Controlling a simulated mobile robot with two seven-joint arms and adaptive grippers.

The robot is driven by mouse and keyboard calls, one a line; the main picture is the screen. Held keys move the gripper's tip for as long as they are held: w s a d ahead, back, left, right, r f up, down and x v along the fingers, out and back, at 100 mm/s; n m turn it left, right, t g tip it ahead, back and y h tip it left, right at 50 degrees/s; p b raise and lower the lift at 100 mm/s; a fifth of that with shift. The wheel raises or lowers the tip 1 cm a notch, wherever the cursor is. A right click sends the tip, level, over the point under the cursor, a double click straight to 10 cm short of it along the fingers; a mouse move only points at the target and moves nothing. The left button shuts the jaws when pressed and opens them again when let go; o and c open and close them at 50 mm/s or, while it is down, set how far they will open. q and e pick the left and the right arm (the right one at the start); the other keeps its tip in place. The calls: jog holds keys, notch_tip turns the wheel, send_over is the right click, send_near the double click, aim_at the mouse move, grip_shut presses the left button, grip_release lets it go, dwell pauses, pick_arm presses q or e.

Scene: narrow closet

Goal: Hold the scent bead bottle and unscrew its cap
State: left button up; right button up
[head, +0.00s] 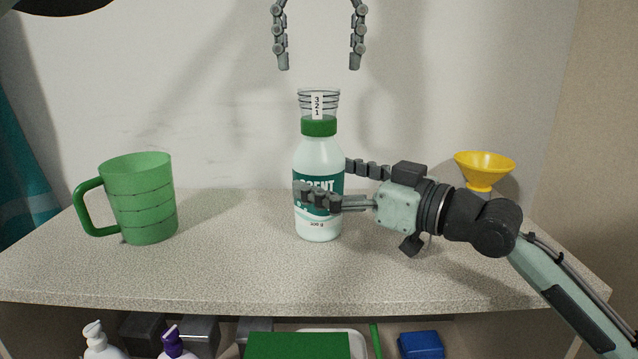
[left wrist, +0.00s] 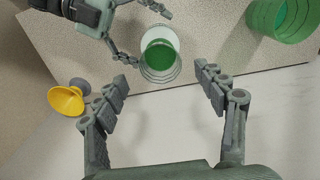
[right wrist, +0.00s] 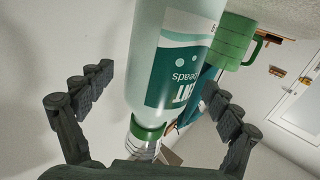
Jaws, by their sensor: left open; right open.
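The scent bead bottle (head: 319,160) stands upright on the counter, white with a teal label and a green collar. Its cap (head: 318,104) is clear and ringed, with "321" on it. My right gripper (head: 330,182) is open, with one finger in front of the bottle and one behind its right side. In the right wrist view the bottle (right wrist: 180,60) lies between the spread fingers. My left gripper (head: 319,66) is open and points down above the cap, with a gap between. In the left wrist view the cap (left wrist: 160,60) shows beyond the open fingertips.
A green measuring jug (head: 142,200) stands on the counter (head: 230,270) at the left. A yellow funnel (head: 484,168) stands at the right behind my right arm. Pump bottles (head: 100,342) and a blue item (head: 421,345) are on the shelf below. The wall (head: 200,80) is close behind.

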aim_at(319, 111)
jog(key=x, duration=0.5)
jog(key=shift+w+a, duration=0.25)
jog(key=shift+a, duration=0.05)
jog(key=c, duration=2)
grip_shut()
pick_arm(q)
jog(key=shift+f, duration=4)
